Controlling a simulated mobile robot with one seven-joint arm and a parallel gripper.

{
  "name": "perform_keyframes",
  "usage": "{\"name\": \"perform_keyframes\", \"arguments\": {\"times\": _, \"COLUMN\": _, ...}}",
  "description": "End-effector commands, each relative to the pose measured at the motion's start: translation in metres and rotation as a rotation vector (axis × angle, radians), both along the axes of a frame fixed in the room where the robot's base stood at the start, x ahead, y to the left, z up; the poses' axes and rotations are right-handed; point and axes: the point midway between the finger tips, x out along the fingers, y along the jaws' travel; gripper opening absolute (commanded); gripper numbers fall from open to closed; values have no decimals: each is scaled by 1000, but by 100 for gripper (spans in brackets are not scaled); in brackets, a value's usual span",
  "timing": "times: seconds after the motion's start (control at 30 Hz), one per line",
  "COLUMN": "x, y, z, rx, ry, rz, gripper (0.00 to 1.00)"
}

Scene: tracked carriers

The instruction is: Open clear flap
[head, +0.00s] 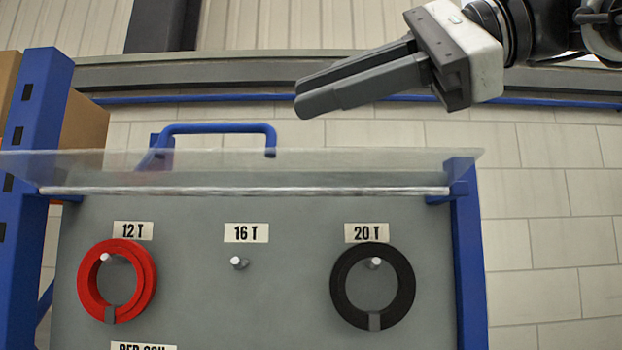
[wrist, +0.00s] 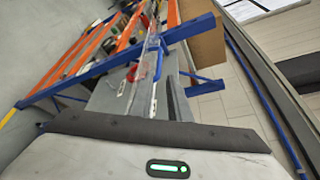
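The clear flap (head: 330,170) shows nearly edge-on in the head view, raised about level along the top of the grey board (head: 220,300). Its near edge looks wider than the metal rod (head: 300,190) at its base. Its blue handle (head: 222,128) stands up above the sheet, left of centre. My gripper (head: 300,96) is above and to the right of the handle, apart from it. In the wrist view a blue part, perhaps the handle (wrist: 158,62), shows small; the flap is hard to make out.
A red ring (head: 85,285) hangs on the peg under "12 T", and a black ring (head: 341,290) under "20 T". The "16 T" peg (head: 239,263) is bare. Blue posts (head: 468,260) flank the board. Open space lies right of it, before a pale block wall (head: 560,240).

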Motion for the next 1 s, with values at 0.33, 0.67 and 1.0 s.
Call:
{"name": "perform_keyframes", "arguments": {"times": 0.33, "x": -16, "y": -45, "z": 11, "rx": 2, "ry": 1, "rz": -1, "gripper": 17}}
{"name": "perform_keyframes", "arguments": {"times": 0.67, "x": -18, "y": -49, "z": 11, "rx": 1, "ry": 1, "rz": 1, "gripper": 17}}
{"name": "perform_keyframes", "arguments": {"times": 1.0, "x": -18, "y": -49, "z": 11, "rx": 0, "ry": 1, "rz": 0, "gripper": 17}}
